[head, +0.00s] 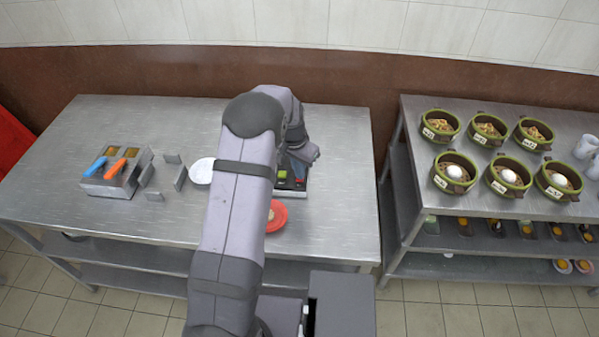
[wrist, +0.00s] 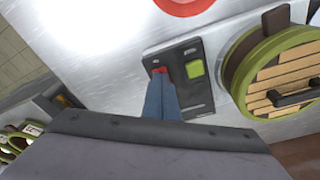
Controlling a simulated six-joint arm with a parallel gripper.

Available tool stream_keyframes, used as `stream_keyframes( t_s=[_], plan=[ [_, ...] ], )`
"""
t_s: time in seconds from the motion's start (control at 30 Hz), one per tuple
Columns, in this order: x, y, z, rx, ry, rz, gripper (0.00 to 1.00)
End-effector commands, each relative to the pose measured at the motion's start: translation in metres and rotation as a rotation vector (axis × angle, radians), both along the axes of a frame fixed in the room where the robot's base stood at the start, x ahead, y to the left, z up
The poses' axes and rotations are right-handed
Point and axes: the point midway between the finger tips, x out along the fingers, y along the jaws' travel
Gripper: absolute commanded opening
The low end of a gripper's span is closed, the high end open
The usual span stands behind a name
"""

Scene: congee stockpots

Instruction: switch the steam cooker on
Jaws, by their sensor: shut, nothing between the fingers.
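The steam cooker shows at the right of the wrist view as a round steamer (wrist: 285,75) with a green rim and a slatted wooden lid with a dark handle. Beside it lies a black control panel (wrist: 198,100) with a green button (wrist: 195,69) and a red button (wrist: 160,70). My gripper (wrist: 160,78) is shut and empty, its fingertips at the red button and partly covering it. I cannot tell whether they touch it. In the head view the panel (head: 291,188) shows beside my arm, which hides the steamer and my fingers.
A red dish (head: 278,216) is near the panel, with a white bowl (head: 201,171) left of my arm. A metal holder with orange and blue handles (head: 115,178) stands at the left. Several green-rimmed steamers (head: 454,172) stand on the right table. The table's front left is clear.

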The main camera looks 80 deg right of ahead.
Motion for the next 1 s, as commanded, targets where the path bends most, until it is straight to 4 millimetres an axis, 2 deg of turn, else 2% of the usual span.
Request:
stream_keyframes(
  t_s=[0.03,0.17,1.0],
  plan=[
    [0.000,0.007,-0.007,0.020,-0.001,0.000,0.00],
    [0.000,0.007,0.000,0.020,-0.001,0.000,0.00],
    [0.000,0.002,0.066,0.006,0.000,0.000,0.00]
  ],
)
